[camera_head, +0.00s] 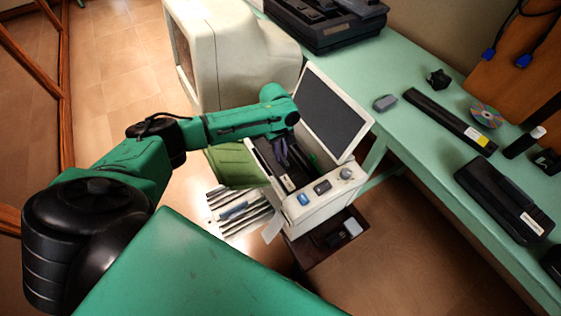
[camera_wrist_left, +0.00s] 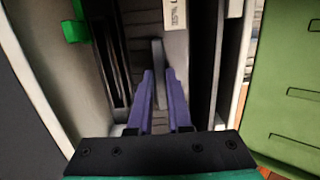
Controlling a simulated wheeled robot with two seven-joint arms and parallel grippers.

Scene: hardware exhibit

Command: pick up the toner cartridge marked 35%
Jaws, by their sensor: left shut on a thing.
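A dark toner cartridge (camera_wrist_left: 140,17) lies inside an open cream printer (camera_head: 318,207). A white label (camera_wrist_left: 175,14) with small print is cut off by the top edge of the left wrist view; I cannot read it surely. My left gripper (camera_head: 282,152) reaches down into the printer's opening. In the left wrist view its purple fingers (camera_wrist_left: 159,78) are shut on an upright dark grip fin (camera_wrist_left: 158,58) of the cartridge. The cartridge is between the printer's inner walls, and the arm hides part of it in the head view. My right gripper is not in view.
The printer's raised lid (camera_head: 335,108) stands right behind the opening. A cream monitor (camera_head: 230,55) is behind the arm. The green table (camera_head: 410,150) holds a long dark cartridge (camera_head: 448,120), a bulky dark cartridge (camera_head: 505,200) and a disc (camera_head: 487,112). A green panel (camera_head: 232,165) juts left.

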